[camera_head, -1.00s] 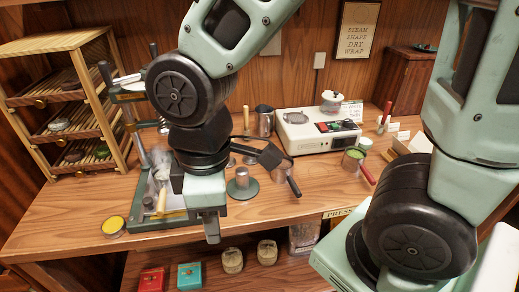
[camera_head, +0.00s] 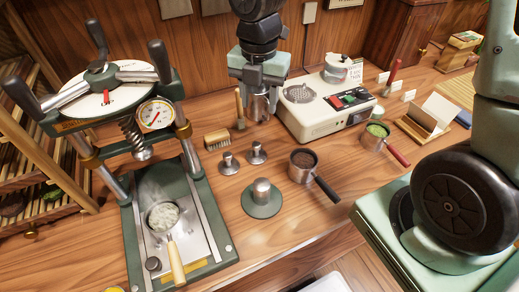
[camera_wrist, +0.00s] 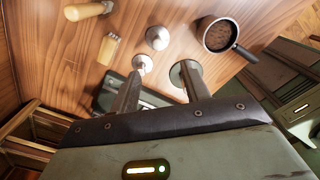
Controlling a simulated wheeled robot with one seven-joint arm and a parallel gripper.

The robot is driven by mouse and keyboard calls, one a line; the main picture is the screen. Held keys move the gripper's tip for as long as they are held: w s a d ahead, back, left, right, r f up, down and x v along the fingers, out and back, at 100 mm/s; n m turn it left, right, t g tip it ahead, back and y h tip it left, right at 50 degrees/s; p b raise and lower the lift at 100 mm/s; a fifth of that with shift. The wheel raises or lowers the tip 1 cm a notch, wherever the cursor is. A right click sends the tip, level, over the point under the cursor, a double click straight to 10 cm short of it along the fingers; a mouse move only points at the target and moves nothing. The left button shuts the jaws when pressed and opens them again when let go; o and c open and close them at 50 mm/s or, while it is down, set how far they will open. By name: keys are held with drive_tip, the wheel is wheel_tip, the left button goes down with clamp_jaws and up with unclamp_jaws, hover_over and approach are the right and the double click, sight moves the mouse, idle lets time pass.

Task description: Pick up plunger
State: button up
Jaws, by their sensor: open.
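Two small metal stamps with knob tops (camera_head: 228,163) and (camera_head: 257,152) stand side by side on the table between the brush and the green stand. They also show in the wrist view (camera_wrist: 157,38). I cannot tell for sure which piece is the plunger; these stamps look closest. My gripper (camera_wrist: 162,68) is open and empty, its fingers apart above the table. In the head view, my gripper (camera_head: 259,84) hangs behind the stamps, in front of a metal pitcher (camera_head: 263,106). Its fingertips are hard to make out there.
A lever press (camera_head: 190,225) stands at left with a pan of pale leaves on its base. A metal cylinder (camera_head: 262,188) sits on a round green stand. A brush (camera_head: 217,139), a portafilter (camera_head: 305,163) and a white appliance (camera_head: 325,110) surround the stamps.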

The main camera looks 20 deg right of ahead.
approach(256, 144)
drive_tip(key=f, duration=0.5)
drive_tip(key=shift+s+d, duration=0.2)
drive_tip(key=shift+d, duration=0.1)
drive_tip(key=shift+w+a+f, duration=0.1)
drive_tip(key=shift+a+f, duration=0.05)
drive_tip(key=shift+f, duration=1.3)
drive_tip(key=shift+w+a+f, duration=0.1)
drive_tip(key=shift+f, duration=1.3)
clamp_jaws()
